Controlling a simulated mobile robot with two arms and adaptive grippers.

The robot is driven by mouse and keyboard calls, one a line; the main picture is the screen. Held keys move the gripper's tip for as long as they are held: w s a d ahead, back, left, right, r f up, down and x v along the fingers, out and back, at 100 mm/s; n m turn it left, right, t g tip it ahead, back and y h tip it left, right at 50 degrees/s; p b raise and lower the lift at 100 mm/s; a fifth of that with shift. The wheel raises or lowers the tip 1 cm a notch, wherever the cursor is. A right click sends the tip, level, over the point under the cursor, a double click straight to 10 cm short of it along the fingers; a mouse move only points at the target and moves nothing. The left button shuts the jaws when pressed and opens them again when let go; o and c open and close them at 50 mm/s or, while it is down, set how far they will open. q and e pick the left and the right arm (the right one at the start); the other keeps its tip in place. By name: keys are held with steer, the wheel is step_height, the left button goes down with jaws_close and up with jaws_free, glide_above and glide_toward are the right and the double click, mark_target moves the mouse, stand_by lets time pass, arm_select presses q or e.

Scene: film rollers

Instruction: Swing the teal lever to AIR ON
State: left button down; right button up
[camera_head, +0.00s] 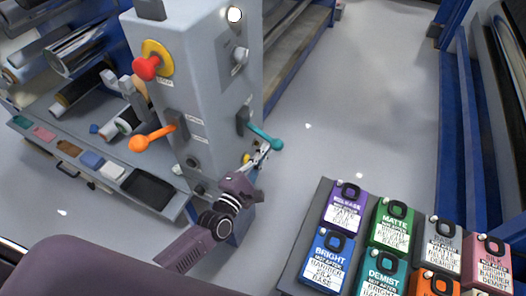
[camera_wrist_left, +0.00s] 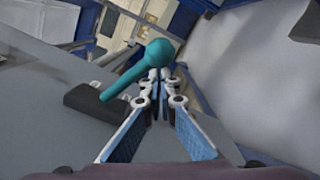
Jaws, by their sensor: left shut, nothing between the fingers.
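The teal lever (camera_head: 264,137) sticks out from a dark mount on the right side of the grey control column, its round knob at the lower right. In the left wrist view, the teal lever (camera_wrist_left: 124,82) runs up to its knob, just beyond my fingertips. My left gripper (camera_head: 262,154) is shut and empty, just below the lever beside the knob; it also shows in the left wrist view (camera_wrist_left: 158,82). I cannot tell whether the fingertips touch the lever. No AIR ON label is readable. My right gripper is not in view.
The grey column (camera_head: 178,60) also carries a red knob (camera_head: 146,67) and an orange lever (camera_head: 152,139). A rack of rollers (camera_head: 75,50) stands at the left. A dark board (camera_head: 300,240) with labelled coloured blocks lies at the lower right. The floor right of the column is clear.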

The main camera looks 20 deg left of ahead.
mark_target(271, 139)
arm_select(q)
steer(key=shift+d+r+n, duration=0.15)
steer(key=shift+r+n, duration=0.05)
steer(key=shift+n, duration=0.1)
steer(key=shift+d+r, duration=0.1)
steer(key=shift+r, duration=0.05)
steer(key=r+n, duration=0.2)
steer(key=d+r+n, duration=0.1)
steer(key=r+n, duration=0.1)
steer(key=n, duration=0.1)
steer(key=r+n, duration=0.2)
steer(key=shift+s+d+r+n+y, duration=0.1)
steer(key=shift+s+d+n+y, duration=0.1)
steer(key=shift+d+n+y, duration=0.15)
steer(key=shift+a+r+n+p, duration=0.1)
steer(key=shift+r+n+p, duration=0.4)
steer(key=shift+r+n, duration=0.6)
steer(key=shift+f, duration=0.1)
